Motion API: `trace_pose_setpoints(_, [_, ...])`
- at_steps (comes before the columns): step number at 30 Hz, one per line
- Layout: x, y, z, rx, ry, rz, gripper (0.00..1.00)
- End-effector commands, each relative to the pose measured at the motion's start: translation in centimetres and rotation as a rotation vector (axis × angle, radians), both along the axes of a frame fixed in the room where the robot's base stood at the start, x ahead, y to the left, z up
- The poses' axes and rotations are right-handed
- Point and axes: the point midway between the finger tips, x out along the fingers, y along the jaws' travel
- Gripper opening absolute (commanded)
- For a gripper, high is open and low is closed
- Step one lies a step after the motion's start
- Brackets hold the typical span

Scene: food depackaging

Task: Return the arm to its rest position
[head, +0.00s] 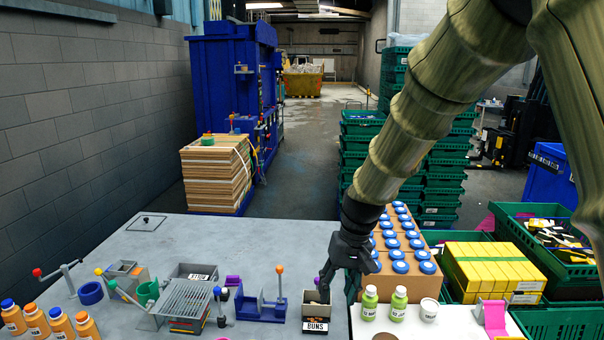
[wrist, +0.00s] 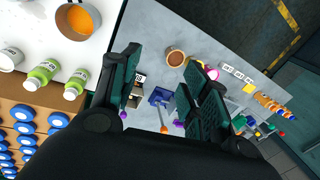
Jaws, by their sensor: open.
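My arm reaches down from the upper right of the head view, with my gripper (head: 336,284) low at the front of the grey table, pointing down. It is just above and beside the small box labelled BUNS (head: 315,326). In the wrist view my gripper (wrist: 163,78) shows two dark green finger pads spread wide apart. Nothing is held between them. Part of the labelled box shows by the left finger, and the tabletop lies below. Whether the gripper touches the box cannot be told.
Behind is a carton of blue-lidded jars (head: 399,267). A blue lever device (head: 262,308) and a metal slotted rack (head: 185,300) stand left. The table's back left is mostly clear.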

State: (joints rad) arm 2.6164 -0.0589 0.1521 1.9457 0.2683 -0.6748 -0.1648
Motion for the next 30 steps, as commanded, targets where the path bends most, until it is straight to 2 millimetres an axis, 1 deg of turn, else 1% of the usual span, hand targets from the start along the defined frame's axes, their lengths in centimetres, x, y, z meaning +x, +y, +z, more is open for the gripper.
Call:
trace_pose_setpoints(1, [-0.2,-0.3,-1.1,-0.004,0.006,-0.005,0.46])
trace_pose_setpoints(5, [-0.5,-0.8,-3.0,-0.013,0.007,-0.015,0.46])
trace_pose_setpoints(11, [-1.2,-1.9,-6.6,-0.029,0.006,-0.033,0.46])
trace_pose_setpoints(14, [-1.9,-2.6,-8.8,-0.039,0.008,-0.043,0.46])
trace_pose_setpoints(16, [-2.4,-3.1,-10.6,-0.047,0.008,-0.051,0.46])
trace_pose_setpoints(20, [-4.1,-4.4,-15.1,-0.067,0.012,-0.068,0.46])
trace_pose_setpoints(21, [-4.9,-4.9,-16.7,-0.075,0.013,-0.075,0.46])
trace_pose_setpoints(23, [-6.1,-5.7,-19.2,-0.087,0.012,-0.084,0.46])
trace_pose_setpoints(24, [-7.1,-6.2,-20.8,-0.096,0.012,-0.089,0.46])
trace_pose_setpoints(26, [-8.5,-7.0,-23.0,-0.106,0.012,-0.097,0.46])
trace_pose_setpoints(27, [-9.5,-7.4,-24.5,-0.113,0.010,-0.100,0.46])
trace_pose_setpoints(30, [-12.2,-8.6,-27.8,-0.130,0.010,-0.111,0.46])
